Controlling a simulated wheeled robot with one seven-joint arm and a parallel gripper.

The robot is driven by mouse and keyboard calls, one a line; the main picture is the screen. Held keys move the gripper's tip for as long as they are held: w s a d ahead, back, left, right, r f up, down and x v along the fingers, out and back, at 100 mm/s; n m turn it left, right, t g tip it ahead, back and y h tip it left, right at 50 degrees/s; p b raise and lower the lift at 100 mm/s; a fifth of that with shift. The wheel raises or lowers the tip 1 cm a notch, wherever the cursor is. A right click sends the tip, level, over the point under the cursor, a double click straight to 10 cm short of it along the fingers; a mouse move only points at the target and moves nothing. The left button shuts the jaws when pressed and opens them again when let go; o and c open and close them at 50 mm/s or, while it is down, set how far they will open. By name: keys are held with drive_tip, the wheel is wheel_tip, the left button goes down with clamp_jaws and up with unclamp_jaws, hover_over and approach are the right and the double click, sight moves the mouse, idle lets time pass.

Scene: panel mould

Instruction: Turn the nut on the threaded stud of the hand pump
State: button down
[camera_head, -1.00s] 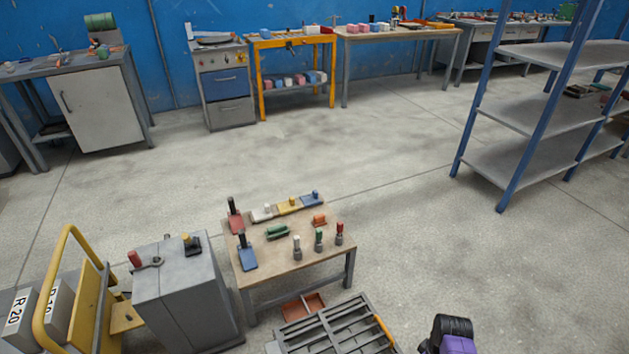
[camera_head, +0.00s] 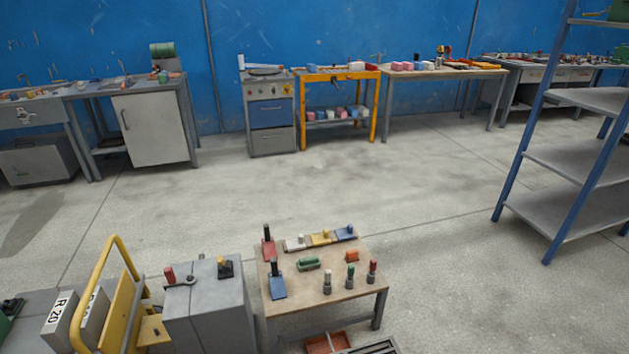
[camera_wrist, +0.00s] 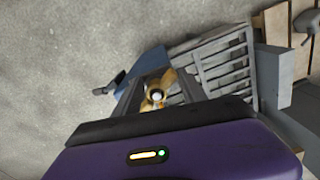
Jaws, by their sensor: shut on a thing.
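In the wrist view, my gripper (camera_wrist: 158,95) points down with its two dark fingers on either side of a brass-yellow piece, which I take as the nut (camera_wrist: 153,104). A pale round end, which looks like the threaded stud (camera_wrist: 157,96), shows in its middle. A blue body with a black handle beside the fingers looks like the hand pump (camera_wrist: 146,68); the fingers hide part of it. How firmly the jaws sit on the nut is too small to see. My gripper and this spot are outside the head view.
A grey slotted mould (camera_wrist: 222,62) lies close beyond the fingers. In the head view, a low wooden table (camera_head: 340,275) holds coloured pieces. A grey cabinet (camera_head: 205,310) and yellow-handled trolley (camera_head: 112,250) stand left, a blue-post shelf (camera_head: 565,165) right. The middle floor is clear.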

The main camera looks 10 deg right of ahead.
drive_tip(key=w+m, duration=0.1)
drive_tip(key=d+m, duration=0.1)
drive_tip(key=shift+w+d+r+m+t, duration=0.25)
drive_tip(key=shift+w+r+m+t, duration=0.05)
drive_tip(key=shift+w+r, duration=0.05)
drive_tip(key=c, duration=1)
unclamp_jaws()
drive_tip(key=shift+a, duration=0.1)
drive_tip(key=shift+c, duration=0.2)
drive_tip(key=shift+o, duration=0.2)
drive_tip(key=shift+s+a+f, duration=0.1)
drive_tip(key=shift+a, duration=0.1)
wheel_tip(320, 180, up, 8)
drive_tip(key=shift+f+p, duration=0.1)
drive_tip(key=shift+p, duration=1.1)
